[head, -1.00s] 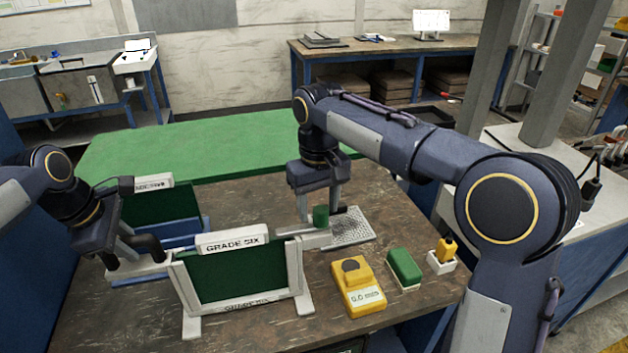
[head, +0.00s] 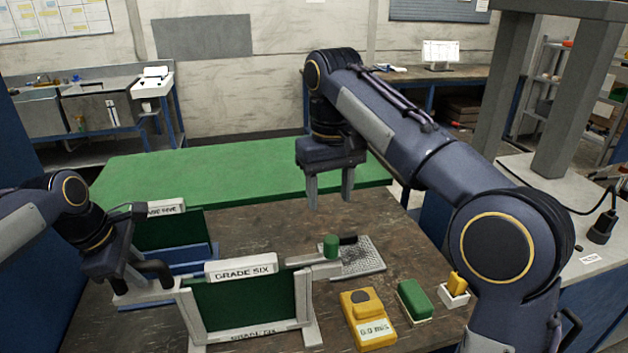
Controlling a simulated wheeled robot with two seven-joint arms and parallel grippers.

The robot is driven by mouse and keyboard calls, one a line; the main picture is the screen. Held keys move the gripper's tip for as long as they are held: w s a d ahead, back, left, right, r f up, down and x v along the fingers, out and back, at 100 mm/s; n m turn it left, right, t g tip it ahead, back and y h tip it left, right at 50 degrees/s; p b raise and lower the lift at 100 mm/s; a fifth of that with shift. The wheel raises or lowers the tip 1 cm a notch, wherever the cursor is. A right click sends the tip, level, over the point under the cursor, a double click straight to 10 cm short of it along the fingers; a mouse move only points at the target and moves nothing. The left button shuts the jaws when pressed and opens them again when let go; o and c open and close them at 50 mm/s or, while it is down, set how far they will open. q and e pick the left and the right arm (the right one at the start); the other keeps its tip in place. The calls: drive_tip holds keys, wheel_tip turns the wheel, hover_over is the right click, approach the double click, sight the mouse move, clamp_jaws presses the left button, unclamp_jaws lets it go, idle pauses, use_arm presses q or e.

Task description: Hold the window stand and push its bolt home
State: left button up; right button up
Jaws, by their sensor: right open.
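The window stand (head: 240,268) is a white frame marked GRADE SIX around a dark green pane, upright on the table. Its bolt (head: 305,260) lies level at the top right, with a green knob (head: 331,246) standing up near its outer end. My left gripper (head: 140,277) is at the dark handle on the stand's left side and appears shut on it; its fingertips are partly hidden. My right gripper (head: 330,190) is open and empty, pointing down in the air above and behind the knob, clear of it.
A perforated metal plate (head: 364,264) with a black grip lies behind the bolt. A yellow gauge (head: 368,322), a green block (head: 414,300) and a small white holder (head: 453,298) stand at the right. A second framed stand (head: 166,229) and blue tray are behind left.

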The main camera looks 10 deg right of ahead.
use_arm(q)
drive_tip(key=o, duration=0.5)
drive_tip(key=shift+o, duration=0.2)
drive_tip(key=shift+r, duration=0.1)
drive_tip(key=v, duration=1.1)
drive_tip(key=s+a+m, duration=0.1)
drive_tip(key=s+m, duration=0.3)
drive_tip(key=s, duration=0.2)
use_arm(e)
drive_tip(key=s+d+f+m+t+y, duration=0.1)
drive_tip(key=s+d+f, duration=0.15)
drive_tip(key=s, duration=0.35)
drive_tip(key=s+d+f+t+y, duration=0.1)
drive_tip(key=s+d+f, duration=0.1)
drive_tip(key=s+d, duration=0.3)
use_arm(q)
drive_tip(key=s+d+f+m+t+h, duration=0.1)
drive_tip(key=s+d+f+m+t, duration=0.2)
drive_tip(key=s+f+m, duration=0.8)
drive_tip(key=s+f, duration=0.5)
drive_tip(key=s, duration=0.3)
drive_tip(key=shift+m, duration=0.4)
use_arm(e)
drive_tip(key=s+a+f+m+t+y, duration=0.1)
drive_tip(key=s+a+f+m+t, duration=0.1)
drive_tip(key=s+f, duration=1.1)
drive_tip(key=shift+s+a+m+t+y, duration=0.4)
drive_tip(key=shift+s+a+t, duration=0.3)
drive_tip(key=shift+s, duration=0.4)
